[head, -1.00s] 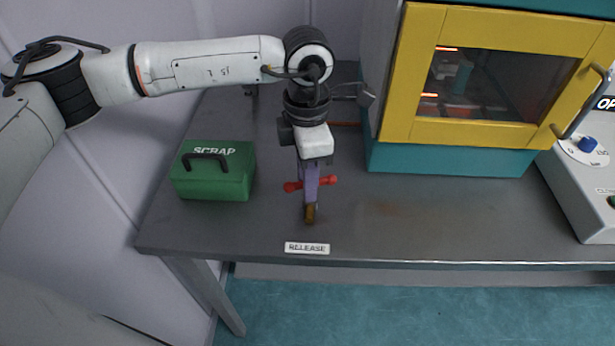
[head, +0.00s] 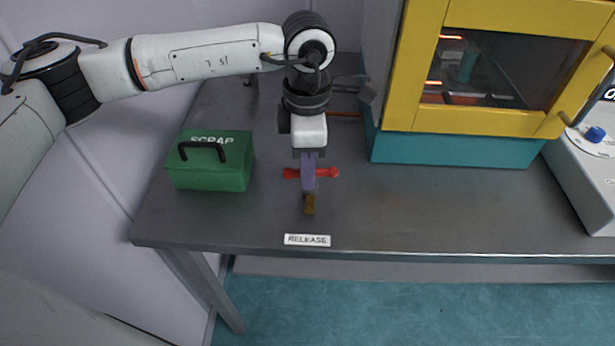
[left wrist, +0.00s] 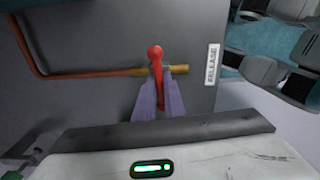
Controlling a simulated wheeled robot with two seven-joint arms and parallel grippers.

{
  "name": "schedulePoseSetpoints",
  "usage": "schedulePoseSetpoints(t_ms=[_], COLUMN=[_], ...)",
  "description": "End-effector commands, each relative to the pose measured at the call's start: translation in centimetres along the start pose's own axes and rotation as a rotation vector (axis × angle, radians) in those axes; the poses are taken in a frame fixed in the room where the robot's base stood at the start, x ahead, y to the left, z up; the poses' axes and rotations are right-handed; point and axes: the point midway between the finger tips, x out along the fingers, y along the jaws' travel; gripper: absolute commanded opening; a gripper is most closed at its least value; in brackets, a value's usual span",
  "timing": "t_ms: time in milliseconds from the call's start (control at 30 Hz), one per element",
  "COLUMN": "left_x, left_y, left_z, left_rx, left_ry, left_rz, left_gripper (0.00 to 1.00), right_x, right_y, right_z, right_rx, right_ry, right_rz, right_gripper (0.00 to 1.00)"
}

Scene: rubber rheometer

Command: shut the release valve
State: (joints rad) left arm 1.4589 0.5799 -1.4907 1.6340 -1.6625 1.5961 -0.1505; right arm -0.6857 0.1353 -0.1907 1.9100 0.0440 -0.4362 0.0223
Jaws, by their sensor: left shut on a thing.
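The release valve has a red handle (head: 326,172) and a brass body (head: 309,204), on the grey table behind the RELEASE label (head: 307,240). The handle lies left to right in the head view, crosswise to the brass body. My left gripper (head: 308,176) comes from above, its purple fingers shut on the middle of the handle. In the left wrist view the red handle (left wrist: 155,52) stands between the two fingers, across the brass body (left wrist: 179,69) and in line with the fingers. The fingers hide part of the handle and valve. My right gripper is not in view.
A green SCRAP box (head: 211,175) stands left of the valve. A copper pipe (left wrist: 70,75) runs to the valve. A teal machine with a yellow door (head: 480,121) stands to the right, beside a grey control box (head: 596,170). The table between valve and machine is clear.

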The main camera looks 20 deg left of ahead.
Motion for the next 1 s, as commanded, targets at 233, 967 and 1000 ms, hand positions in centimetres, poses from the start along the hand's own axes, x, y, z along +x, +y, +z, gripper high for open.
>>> schedulePoseSetpoints(t_ms=[233, 967, 1000], left_x=[0.0, -0.7, -1.2], left_y=[0.1, 0.1, 0.1], left_z=[0.1, 0.1, 0.1], left_rx=[0.11, 0.107, 0.107], left_ry=[-0.003, -0.002, -0.003], left_rz=[0.002, 0.002, 0.003], left_gripper=[0.0, 0.28, 0.28], right_x=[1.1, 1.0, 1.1], right_y=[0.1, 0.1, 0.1], right_z=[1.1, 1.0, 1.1], right_rx=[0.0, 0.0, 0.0], right_ry=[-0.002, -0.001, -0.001], right_rz=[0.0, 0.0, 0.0], right_gripper=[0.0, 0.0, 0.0])
